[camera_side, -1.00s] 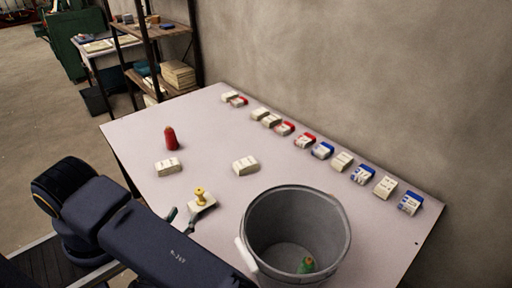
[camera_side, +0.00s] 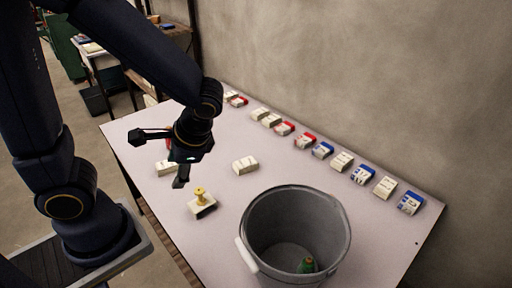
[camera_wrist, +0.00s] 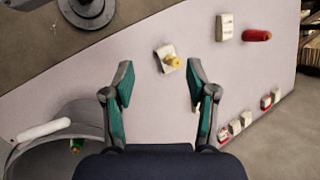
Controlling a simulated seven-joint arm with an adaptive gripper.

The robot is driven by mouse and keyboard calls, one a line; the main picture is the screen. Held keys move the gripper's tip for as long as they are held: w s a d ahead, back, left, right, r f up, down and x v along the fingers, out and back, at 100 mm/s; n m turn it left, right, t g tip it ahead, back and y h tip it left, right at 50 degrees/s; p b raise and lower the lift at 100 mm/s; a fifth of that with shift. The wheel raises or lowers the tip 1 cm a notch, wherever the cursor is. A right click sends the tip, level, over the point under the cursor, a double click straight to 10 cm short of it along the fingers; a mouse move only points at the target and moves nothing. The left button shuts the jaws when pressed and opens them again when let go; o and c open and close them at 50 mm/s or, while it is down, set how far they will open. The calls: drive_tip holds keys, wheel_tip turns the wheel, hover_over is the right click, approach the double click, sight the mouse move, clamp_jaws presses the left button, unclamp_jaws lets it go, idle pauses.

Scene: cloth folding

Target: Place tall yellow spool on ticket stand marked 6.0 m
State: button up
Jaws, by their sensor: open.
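The yellow spool (camera_side: 200,193) stands upright on a small white ticket stand (camera_side: 205,211) near the table's front edge. The spool (camera_wrist: 174,61) and its stand (camera_wrist: 164,51) also show in the wrist view, beyond my fingertips. The stand's marking is too small to read. My gripper (camera_side: 158,158) is open and empty, raised above the table and apart from the spool. In the wrist view my gripper (camera_wrist: 159,64) has its fingers spread wide.
Other white stands (camera_side: 245,166) and a red spool (camera_wrist: 257,35) are on the table. White, red and blue ticket blocks (camera_side: 322,150) line the wall side. A grey bucket (camera_side: 340,235) holding a green item (camera_side: 307,265) stands at the front right.

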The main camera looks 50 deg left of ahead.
wheel_tip(320, 180, up, 12)
drive_tip(key=w+d+n+t+h, duration=0.1)
drive_tip(key=n+t+h, duration=0.2)
drive_tip(key=t+h, duration=0.2)
drive_tip(key=t, duration=0.2)
drive_tip(key=shift+d+n+t, duration=0.2)
drive_tip(key=shift+n+t, duration=0.1)
drive_tip(key=shift+t, duration=0.1)
